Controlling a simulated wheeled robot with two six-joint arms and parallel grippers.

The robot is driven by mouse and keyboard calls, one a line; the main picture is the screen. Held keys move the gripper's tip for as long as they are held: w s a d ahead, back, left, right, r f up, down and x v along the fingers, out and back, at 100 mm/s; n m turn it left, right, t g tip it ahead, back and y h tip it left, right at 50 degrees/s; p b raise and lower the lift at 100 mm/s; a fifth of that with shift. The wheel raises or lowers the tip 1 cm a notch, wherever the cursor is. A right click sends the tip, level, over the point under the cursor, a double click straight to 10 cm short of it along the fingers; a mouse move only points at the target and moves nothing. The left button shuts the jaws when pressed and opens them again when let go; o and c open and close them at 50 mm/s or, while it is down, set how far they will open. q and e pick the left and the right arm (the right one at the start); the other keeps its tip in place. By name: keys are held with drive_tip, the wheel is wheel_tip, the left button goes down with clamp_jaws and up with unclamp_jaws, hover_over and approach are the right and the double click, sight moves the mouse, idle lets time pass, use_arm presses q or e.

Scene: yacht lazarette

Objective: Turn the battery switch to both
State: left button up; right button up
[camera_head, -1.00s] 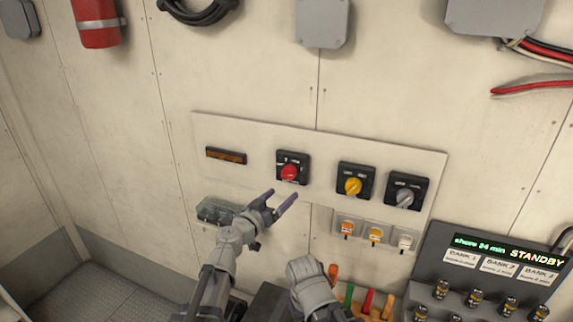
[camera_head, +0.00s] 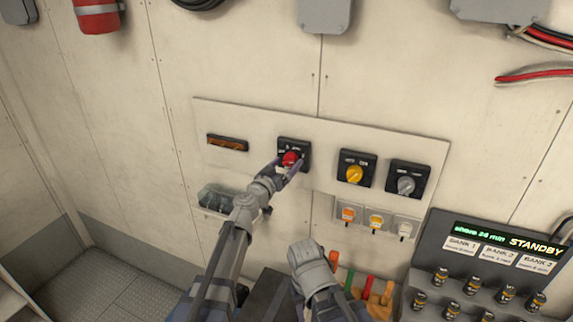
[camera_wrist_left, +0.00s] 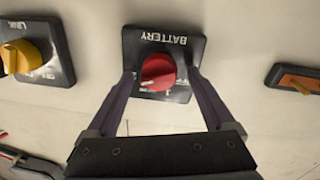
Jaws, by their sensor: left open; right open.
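The battery switch is a black square plate (camera_wrist_left: 184,45) lettered BATTERY with a round red knob (camera_wrist_left: 158,72), mounted on a pale wall panel. In the head view the red knob (camera_head: 290,159) is partly behind my fingers. My left gripper (camera_head: 288,166) is open at the switch. In the left wrist view its two fingers (camera_wrist_left: 160,85) stand on either side of the red knob, with gaps showing between them and the knob. The knob's exact setting is hard to read. My right gripper (camera_head: 305,262) is low in the head view, below the panel; its fingers are hard to make out.
Right of the battery switch are a yellow-knob switch (camera_head: 355,173) and a grey-knob switch (camera_head: 406,185). An amber indicator (camera_head: 228,143) is to the left. Below are small tagged plugs (camera_head: 375,220), coloured-handled tools (camera_head: 367,285) and a console reading STANDBY (camera_head: 500,240).

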use_arm(q)
drive_tip(key=shift+w+d, duration=0.1)
drive_tip(key=shift+w, duration=0.05)
drive_tip(key=c, duration=1.4)
